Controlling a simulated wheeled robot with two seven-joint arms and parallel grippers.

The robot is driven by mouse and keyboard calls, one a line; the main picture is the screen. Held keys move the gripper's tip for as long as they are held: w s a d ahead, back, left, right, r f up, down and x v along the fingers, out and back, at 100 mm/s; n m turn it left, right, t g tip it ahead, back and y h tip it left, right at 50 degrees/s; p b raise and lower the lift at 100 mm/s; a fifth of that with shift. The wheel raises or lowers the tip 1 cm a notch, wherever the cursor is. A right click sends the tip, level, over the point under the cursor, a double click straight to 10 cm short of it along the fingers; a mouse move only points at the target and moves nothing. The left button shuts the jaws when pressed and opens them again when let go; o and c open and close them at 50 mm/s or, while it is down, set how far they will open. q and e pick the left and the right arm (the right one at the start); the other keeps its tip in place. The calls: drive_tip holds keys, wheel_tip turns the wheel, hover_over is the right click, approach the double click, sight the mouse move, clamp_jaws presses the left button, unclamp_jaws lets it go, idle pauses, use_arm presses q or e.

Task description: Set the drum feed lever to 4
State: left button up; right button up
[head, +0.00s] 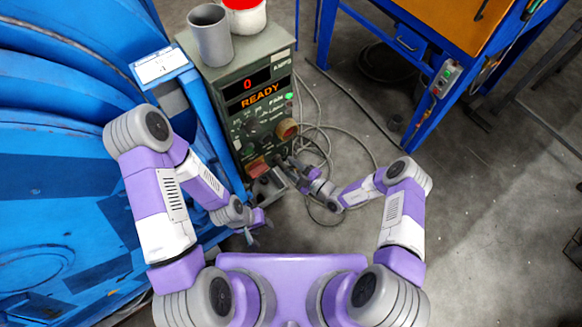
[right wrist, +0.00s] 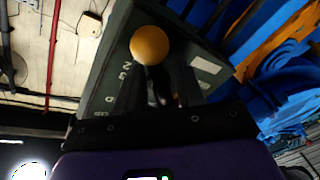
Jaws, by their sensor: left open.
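The drum feed lever shows in the right wrist view as an orange ball knob (right wrist: 150,45) over a dark plate (right wrist: 106,82) with white numbers. The digits 2 and 3 are readable there; the lever's exact setting cannot be told. My right gripper (right wrist: 160,88) has its two dark fingers apart, with the ball just beyond their tips. Contact with the stem cannot be told. In the head view my right gripper (head: 292,166) is at the lower front of the grey control box (head: 214,100). My left gripper (head: 258,226) is open and empty, low beside the blue machine.
The control box display (head: 252,90) reads 0 and READY. A grey cup (head: 210,38) and a red-and-white container (head: 244,18) stand on top. The blue drum machine (head: 60,190) fills the left. Cables (head: 325,135) lie on the floor. Open floor lies to the right.

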drive_tip(key=shift+c, duration=0.3)
clamp_jaws()
